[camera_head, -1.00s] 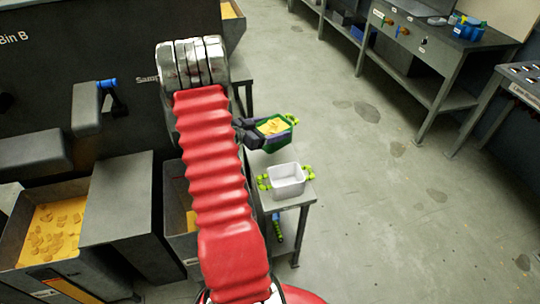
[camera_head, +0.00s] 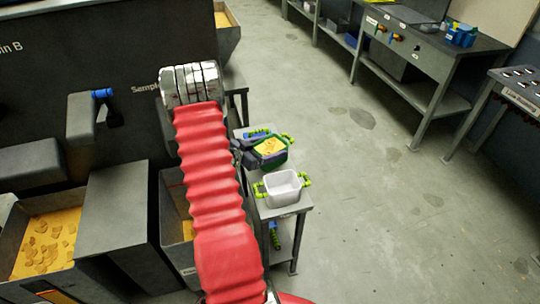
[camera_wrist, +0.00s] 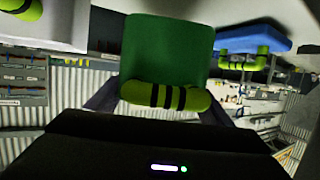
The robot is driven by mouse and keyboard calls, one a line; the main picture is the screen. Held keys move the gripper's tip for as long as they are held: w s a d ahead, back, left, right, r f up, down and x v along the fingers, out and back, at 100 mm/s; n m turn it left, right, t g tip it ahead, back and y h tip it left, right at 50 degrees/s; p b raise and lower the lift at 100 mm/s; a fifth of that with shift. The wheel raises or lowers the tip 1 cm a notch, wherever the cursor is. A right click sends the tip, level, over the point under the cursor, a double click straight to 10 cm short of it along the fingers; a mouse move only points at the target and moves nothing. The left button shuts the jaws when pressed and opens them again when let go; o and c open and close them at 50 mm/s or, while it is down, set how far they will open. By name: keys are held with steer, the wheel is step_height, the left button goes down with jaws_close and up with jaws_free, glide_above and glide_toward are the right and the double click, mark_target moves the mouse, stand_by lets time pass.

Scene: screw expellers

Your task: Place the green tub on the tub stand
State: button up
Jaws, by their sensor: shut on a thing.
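The green tub (camera_head: 268,150) holds yellow material and has lime handles. My gripper (camera_head: 250,153) is shut on its near handle; in the wrist view the gripper (camera_wrist: 160,103) closes on the lime, black-striped handle below the green tub (camera_wrist: 167,48). A small grey stand (camera_head: 266,209) is beneath it. The green tub is over the stand, between a white tub and a blue tub. I cannot tell whether it touches the top. My arm hides the stand's left part.
The white tub (camera_head: 283,190) stands at the front of the stand, close to the green tub. The blue tub (camera_head: 257,132) is just behind; it also shows in the wrist view (camera_wrist: 254,38). Machine bins are left. Open floor (camera_head: 370,200) lies right, with workbenches beyond.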

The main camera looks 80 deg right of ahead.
steer(key=shift+f, duration=2.05)
steer(key=shift+f, duration=0.1)
steer(key=o, duration=0.9)
steer(key=shift+o, duration=0.2)
steer(key=v, duration=1.2)
